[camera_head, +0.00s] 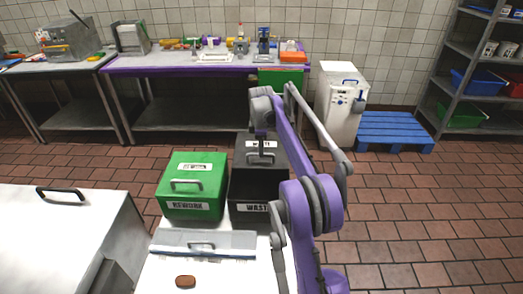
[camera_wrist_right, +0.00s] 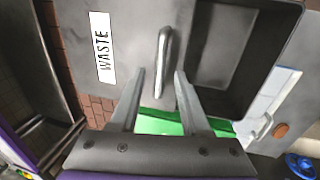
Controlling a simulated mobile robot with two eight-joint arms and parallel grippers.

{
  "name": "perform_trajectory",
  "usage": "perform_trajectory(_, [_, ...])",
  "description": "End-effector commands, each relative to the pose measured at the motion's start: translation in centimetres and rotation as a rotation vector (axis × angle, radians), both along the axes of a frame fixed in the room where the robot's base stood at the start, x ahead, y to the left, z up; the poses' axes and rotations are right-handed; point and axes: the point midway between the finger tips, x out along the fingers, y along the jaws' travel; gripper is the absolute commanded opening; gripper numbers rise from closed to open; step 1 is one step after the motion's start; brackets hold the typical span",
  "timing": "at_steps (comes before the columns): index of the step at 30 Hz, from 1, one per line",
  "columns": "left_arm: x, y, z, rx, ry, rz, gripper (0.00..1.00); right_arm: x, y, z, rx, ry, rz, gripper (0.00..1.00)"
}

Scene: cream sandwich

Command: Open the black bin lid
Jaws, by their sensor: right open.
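The black bin (camera_head: 238,186) stands beside the green bin, with a WASTE label on its front. Its lid (camera_head: 273,152) is tilted up and back, and the dark inside shows in front of it. In the right wrist view the lid (camera_wrist_right: 125,20) shows its WASTE label and its bar handle (camera_wrist_right: 163,55); the bin's dark hollow (camera_wrist_right: 228,45) is to the right. My right gripper (camera_wrist_right: 160,82) is open, its fingertips on either side of the handle's lower end; contact is unclear. My right arm covers part of the bin in the head view. My left gripper is not in view.
The green REWORK bin (camera_head: 198,192) is closed, left of the black bin. A grey-topped tray (camera_head: 230,240) and a brown piece (camera_head: 185,282) lie in front on the white surface. A white-lidded unit (camera_head: 75,225) stands at left. Open floor lies to the right.

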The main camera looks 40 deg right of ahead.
Motion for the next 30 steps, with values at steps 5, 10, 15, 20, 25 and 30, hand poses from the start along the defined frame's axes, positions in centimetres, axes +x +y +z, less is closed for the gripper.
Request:
perform_trajectory(5, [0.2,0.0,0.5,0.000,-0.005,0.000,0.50,-0.5,0.5,3.9,0.000,-0.001,0.000,0.47])
perform_trajectory(10, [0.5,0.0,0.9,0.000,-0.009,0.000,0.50,-1.0,0.8,6.8,-0.001,-0.001,0.000,0.47])
perform_trajectory(15, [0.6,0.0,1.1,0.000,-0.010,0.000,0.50,-1.2,1.0,8.2,-0.001,-0.001,0.000,0.47])
perform_trajectory(20, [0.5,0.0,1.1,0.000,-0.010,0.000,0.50,-1.3,1.0,8.4,0.000,0.000,0.000,0.47])
perform_trajectory(25, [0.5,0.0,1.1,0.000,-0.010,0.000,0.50,-1.3,1.0,8.4,0.000,0.000,0.000,0.47])
perform_trajectory(30, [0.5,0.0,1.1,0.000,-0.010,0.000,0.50,-1.3,1.0,8.4,0.000,0.000,0.000,0.47])
